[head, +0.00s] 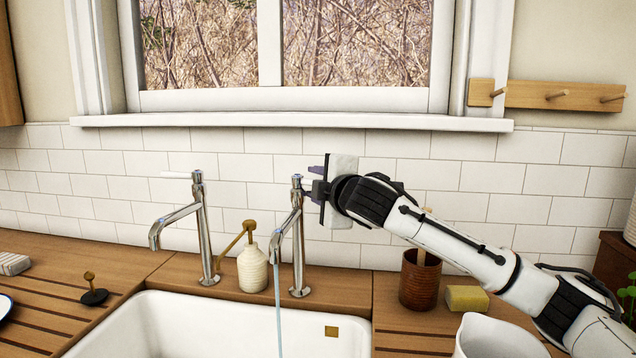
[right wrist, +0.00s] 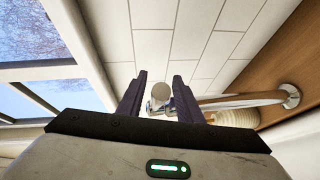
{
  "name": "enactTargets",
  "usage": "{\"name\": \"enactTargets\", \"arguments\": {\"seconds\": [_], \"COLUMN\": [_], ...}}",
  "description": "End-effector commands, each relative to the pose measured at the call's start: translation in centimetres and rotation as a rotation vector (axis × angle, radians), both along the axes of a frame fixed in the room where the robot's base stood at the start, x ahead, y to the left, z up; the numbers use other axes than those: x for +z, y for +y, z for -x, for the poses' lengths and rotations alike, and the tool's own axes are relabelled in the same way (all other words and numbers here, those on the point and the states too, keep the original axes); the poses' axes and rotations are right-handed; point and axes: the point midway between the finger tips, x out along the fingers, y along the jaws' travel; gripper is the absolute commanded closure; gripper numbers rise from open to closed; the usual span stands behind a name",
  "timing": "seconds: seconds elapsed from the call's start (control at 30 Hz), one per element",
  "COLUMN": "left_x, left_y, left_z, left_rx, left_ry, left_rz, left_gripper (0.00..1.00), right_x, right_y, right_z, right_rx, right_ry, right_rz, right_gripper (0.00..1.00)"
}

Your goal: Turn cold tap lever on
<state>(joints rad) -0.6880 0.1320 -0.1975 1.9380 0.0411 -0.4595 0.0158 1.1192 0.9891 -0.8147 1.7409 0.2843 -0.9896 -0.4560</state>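Two chrome taps stand behind the white sink. The left tap (head: 203,230) has a white lever (head: 176,175) pointing left, and no water shows from its spout. The right tap (head: 298,245) has a thin stream of water (head: 278,305) falling from its spout. My right gripper (head: 313,180) is at the top of the right tap, on its right side, and hides its lever there. In the right wrist view my gripper (right wrist: 159,80) is open, with a round white lever end (right wrist: 161,91) between its fingers. Contact cannot be told. My left gripper is not in view.
A cream soap bottle (head: 253,270) with a brass pump stands between the taps. A brown pot (head: 420,280), a yellow sponge (head: 466,299) and a white jug (head: 500,338) are on the right counter. The window sill (head: 290,121) juts out above the taps.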

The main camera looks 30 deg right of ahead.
Motion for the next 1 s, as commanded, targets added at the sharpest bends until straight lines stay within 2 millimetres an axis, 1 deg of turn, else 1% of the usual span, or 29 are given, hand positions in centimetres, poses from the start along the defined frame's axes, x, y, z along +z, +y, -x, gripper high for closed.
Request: {"name": "enactTargets", "arguments": {"seconds": [0.27,0.37,0.47,0.8,0.9,1.0], "left_x": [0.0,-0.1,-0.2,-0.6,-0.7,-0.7], "left_y": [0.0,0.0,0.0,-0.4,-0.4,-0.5], "left_z": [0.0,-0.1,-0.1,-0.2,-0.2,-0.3], "left_rx": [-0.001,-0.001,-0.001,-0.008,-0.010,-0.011], "left_ry": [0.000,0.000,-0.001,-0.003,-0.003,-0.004], "left_rz": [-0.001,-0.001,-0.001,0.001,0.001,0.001], "left_gripper": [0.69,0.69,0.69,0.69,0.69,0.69], "right_x": [0.1,0.2,0.3,1.1,1.3,1.4], "right_y": [-0.1,0.0,0.2,1.7,2.0,2.2], "right_z": [0.0,0.4,1.5,7.6,8.8,9.6], "right_rx": [-0.001,-0.001,-0.001,0.000,0.000,0.000], "right_ry": [-0.002,-0.002,-0.003,-0.002,-0.003,-0.001], "right_rz": [0.002,0.002,0.002,0.004,0.002,0.002], "right_gripper": [0.67,0.67,0.67,0.67,0.67,0.67]}}
